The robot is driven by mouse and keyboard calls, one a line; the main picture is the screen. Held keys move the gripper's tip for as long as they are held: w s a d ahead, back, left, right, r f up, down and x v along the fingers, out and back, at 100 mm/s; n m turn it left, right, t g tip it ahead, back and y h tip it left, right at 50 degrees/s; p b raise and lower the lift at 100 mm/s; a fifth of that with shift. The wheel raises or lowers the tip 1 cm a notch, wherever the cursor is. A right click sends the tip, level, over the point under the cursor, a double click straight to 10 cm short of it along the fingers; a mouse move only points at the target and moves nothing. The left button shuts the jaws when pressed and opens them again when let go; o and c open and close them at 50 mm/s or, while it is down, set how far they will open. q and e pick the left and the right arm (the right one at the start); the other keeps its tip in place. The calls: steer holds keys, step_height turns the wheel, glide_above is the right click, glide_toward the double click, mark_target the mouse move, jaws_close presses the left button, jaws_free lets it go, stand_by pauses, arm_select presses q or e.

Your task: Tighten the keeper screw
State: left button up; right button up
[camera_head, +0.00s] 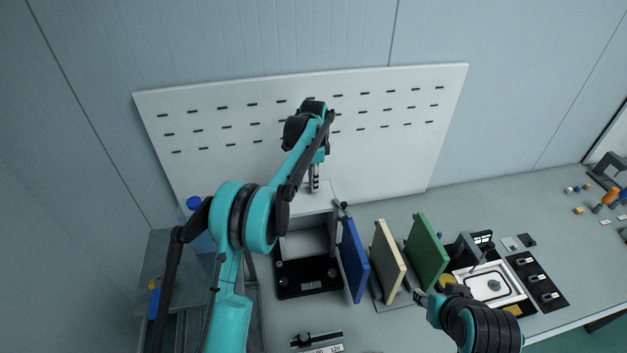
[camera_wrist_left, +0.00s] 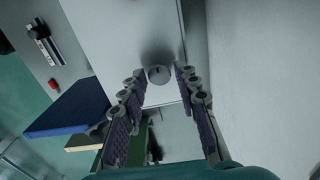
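A round grey knob with a dark mark, which looks like the keeper screw (camera_wrist_left: 158,75), sits on a pale flat surface in the left wrist view. My left gripper (camera_wrist_left: 160,80) is open, with its two ridged fingers on either side of the knob and a gap visible on each side. In the head view my left gripper (camera_head: 315,180) points down over the white top of an open-fronted box (camera_head: 318,203); the screw cannot be made out there. My right gripper (camera_head: 420,297) is at the lower right, near the upright panels; its fingers are too small to judge.
Blue (camera_head: 354,260), cream (camera_head: 388,260) and green (camera_head: 427,251) panels stand upright right of the box. A black plate (camera_head: 308,291) lies at the box's front. A white slotted board (camera_head: 390,140) stands behind. A white tray (camera_head: 515,294) and small parts lie further right.

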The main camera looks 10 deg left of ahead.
stand_by(0.3)
arm_select(q)
step_height(320, 180, up, 12)
stand_by(0.4)
stand_by(0.4)
